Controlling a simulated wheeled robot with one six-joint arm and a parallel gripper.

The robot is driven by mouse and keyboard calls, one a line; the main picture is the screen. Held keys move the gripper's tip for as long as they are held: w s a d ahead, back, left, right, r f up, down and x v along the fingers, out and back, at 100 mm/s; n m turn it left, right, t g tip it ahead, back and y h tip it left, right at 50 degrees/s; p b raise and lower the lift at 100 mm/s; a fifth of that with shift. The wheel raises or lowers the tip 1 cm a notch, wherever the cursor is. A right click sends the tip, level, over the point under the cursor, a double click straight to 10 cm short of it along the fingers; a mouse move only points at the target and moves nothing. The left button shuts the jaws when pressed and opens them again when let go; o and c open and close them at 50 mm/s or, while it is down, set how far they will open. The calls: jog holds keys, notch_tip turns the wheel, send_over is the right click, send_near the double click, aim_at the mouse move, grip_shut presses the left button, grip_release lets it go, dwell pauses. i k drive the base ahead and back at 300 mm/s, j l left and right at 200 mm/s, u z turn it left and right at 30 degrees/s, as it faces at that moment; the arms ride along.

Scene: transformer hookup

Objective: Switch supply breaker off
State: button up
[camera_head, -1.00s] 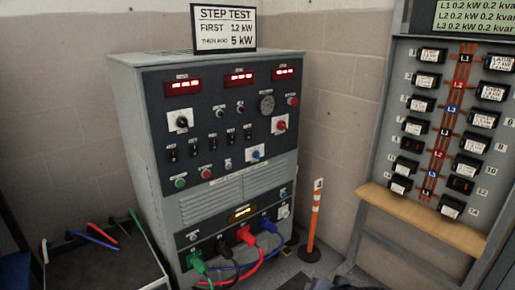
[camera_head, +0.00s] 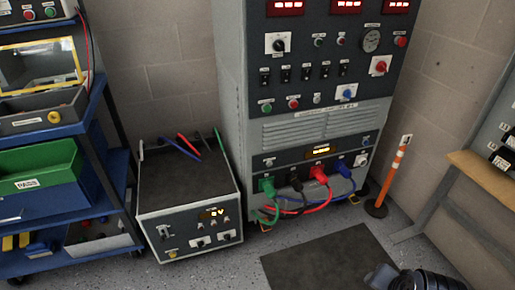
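A tall grey cabinet (camera_head: 231,95) with a dark control panel stands in the middle. A row of small black toggle switches (camera_head: 305,74) crosses its panel, with rotary switches around it: black (camera_head: 278,44), red (camera_head: 380,66) and blue (camera_head: 347,92). The labels are too small to read, so I cannot tell which switch is the supply breaker. My gripper is not clearly visible; a dark part of my arm shows at the bottom right.
Green, black, red and blue plugs (camera_head: 319,173) with cables hang at the cabinet's lower front. A blue shelf cart (camera_head: 112,180) stands at the left. An orange post (camera_head: 378,207) and a wooden ledge (camera_head: 490,175) are at the right. A dark mat (camera_head: 330,262) covers open floor.

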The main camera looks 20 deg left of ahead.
aim_at(162, 239)
jog(key=u, duration=1.75)
jog(key=i+j+z, duration=0.2)
jog(key=i, duration=0.3)
jog(key=i+j+z, duration=0.15)
jog(key=i+j, duration=0.25)
